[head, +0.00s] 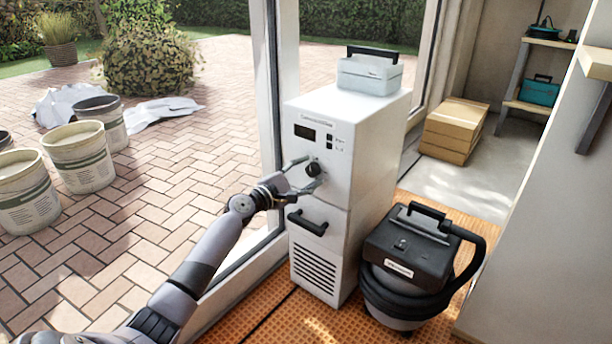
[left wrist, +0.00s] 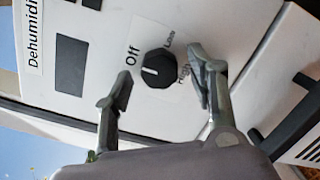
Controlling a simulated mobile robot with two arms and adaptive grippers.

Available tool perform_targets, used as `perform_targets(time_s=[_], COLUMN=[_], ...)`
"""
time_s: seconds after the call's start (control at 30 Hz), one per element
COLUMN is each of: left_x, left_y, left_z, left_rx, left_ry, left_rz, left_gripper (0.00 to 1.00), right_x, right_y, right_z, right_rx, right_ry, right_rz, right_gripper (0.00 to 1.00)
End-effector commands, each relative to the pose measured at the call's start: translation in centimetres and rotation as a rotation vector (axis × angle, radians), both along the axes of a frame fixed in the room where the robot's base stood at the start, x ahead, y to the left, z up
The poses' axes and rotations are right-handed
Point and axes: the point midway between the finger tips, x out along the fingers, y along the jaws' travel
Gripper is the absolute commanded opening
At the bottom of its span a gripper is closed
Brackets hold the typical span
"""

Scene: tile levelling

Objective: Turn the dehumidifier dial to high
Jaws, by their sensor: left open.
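The white dehumidifier (head: 336,135) stands upright by the window frame in the head view. Its round black dial (head: 314,169) sits on the front panel, and it shows large in the left wrist view (left wrist: 158,69). The panel around the dial reads "Off", "Low" and "High". The dial's white mark points towards "Off". My left gripper (head: 303,174) is open at the front panel, and in the left wrist view its fingers (left wrist: 160,80) are on either side of the dial with gaps. My right gripper is not in view.
A black handle (head: 307,222) sticks out below the dial. A grey case (head: 369,74) rests on top of the dehumidifier. A black vacuum (head: 410,262) stands close on its right. Cardboard boxes (head: 454,130) lie behind. Buckets (head: 78,157) stand on the paving at left.

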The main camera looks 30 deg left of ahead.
Motion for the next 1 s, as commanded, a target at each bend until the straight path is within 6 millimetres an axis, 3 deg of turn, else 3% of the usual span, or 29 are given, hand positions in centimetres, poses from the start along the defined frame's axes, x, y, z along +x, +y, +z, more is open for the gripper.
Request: perform_targets(time_s=[0.17, 0.87, 1.0], left_x=[-0.01, -0.04, -0.04], left_y=[-0.01, -0.01, -0.02], left_z=[0.01, -0.02, -0.03], left_rx=[0.000, 0.000, 0.004], left_ry=[0.000, 0.000, 0.000], left_rz=[0.000, 0.000, -0.001], left_gripper=[0.51, 0.04, 0.04], right_x=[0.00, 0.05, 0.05], right_y=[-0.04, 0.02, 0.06], right_z=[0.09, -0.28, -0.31], right_rx=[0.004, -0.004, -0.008], right_ry=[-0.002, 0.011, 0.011], right_rz=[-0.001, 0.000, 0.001], right_gripper=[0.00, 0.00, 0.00])
